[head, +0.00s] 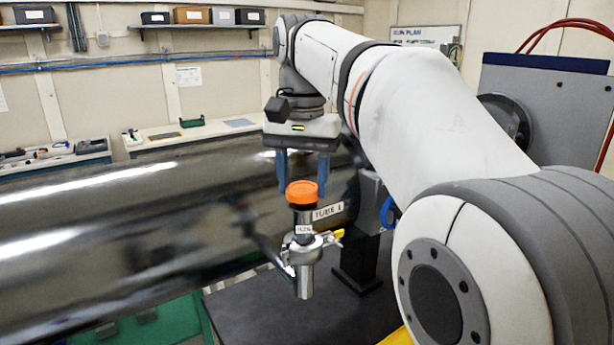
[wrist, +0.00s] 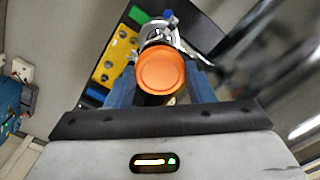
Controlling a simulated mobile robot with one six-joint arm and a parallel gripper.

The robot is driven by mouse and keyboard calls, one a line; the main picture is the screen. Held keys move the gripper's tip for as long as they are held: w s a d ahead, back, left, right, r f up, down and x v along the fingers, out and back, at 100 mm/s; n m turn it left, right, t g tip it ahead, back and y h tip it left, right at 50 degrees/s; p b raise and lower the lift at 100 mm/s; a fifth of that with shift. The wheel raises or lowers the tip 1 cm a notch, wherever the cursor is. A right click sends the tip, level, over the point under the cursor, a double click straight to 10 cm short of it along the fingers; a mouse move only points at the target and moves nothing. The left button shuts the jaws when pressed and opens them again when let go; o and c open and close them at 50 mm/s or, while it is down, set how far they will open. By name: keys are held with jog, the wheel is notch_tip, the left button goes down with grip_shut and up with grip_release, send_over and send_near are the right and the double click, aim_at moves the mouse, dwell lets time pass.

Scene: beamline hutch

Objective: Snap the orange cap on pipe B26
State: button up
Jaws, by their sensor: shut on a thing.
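The orange cap (head: 301,193) sits at the top end of an upright metal pipe (head: 304,217), in line with it. The pipe carries a small white label too blurred to read surely, and a clamp (head: 312,243) rings it lower down. My gripper (head: 302,186) points down with its two blue fingers on either side of the cap, shut on it. In the wrist view the round face of the cap (wrist: 161,71) fills the space between the fingers and hides the pipe's mouth. I cannot tell whether the cap is fully seated.
A large shiny horizontal tube (head: 120,215) runs behind the pipe, close to it. A plate marked TUBE (head: 328,212) is beside the pipe. A dark table (head: 250,310) lies below. A yellow block with holes (wrist: 116,55) shows in the wrist view.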

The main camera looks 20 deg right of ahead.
jog(key=shift+s, duration=0.2)
jog(key=shift+f+b, duration=0.4)
jog(key=shift+f, duration=0.2)
dwell(0.6)
jog(key=o, duration=1)
